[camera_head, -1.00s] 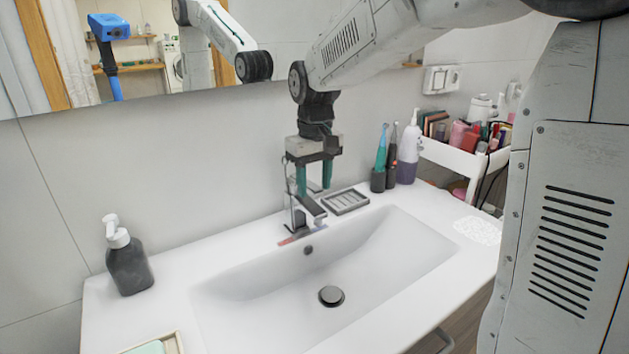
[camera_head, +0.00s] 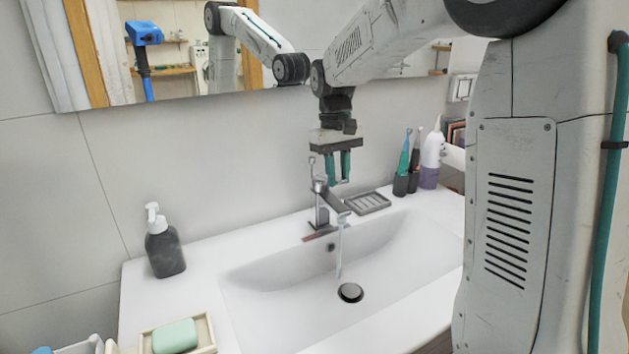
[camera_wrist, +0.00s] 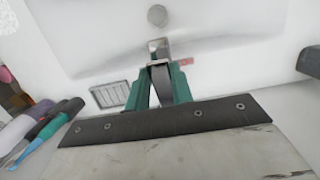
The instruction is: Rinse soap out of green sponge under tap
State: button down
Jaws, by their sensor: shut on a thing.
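The chrome tap (camera_head: 321,210) stands at the back of the white sink (camera_head: 290,297), and a thin stream of water (camera_head: 339,252) runs from it toward the drain. My gripper (camera_head: 340,181) points down at the tap, its green fingers shut on the tap's upper part; in the wrist view the fingers (camera_wrist: 160,88) flank it, and the exact contact is partly hidden. A pale green block (camera_head: 174,336), which may be the green sponge, lies in a beige dish (camera_head: 207,334) at the front left of the counter. No sponge is in my gripper.
A dark soap bottle (camera_head: 164,250) stands on the left of the counter. A grey soap tray (camera_head: 367,203), toothbrushes (camera_head: 403,160) and a white-purple bottle (camera_head: 431,160) stand right of the tap. A mirror (camera_head: 180,60) hangs above. The basin is clear.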

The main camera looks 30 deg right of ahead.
dwell(0.3)
jog(key=c, duration=1.2)
grip_release()
jog(key=shift+w+r, duration=0.25)
jog(key=shift+r, duration=1.05)
jog(key=shift+w+r, duration=0.25)
jog(key=shift+r, duration=1)
jog(key=shift+w+r, duration=0.25)
jog(key=shift+r, duration=1.05)
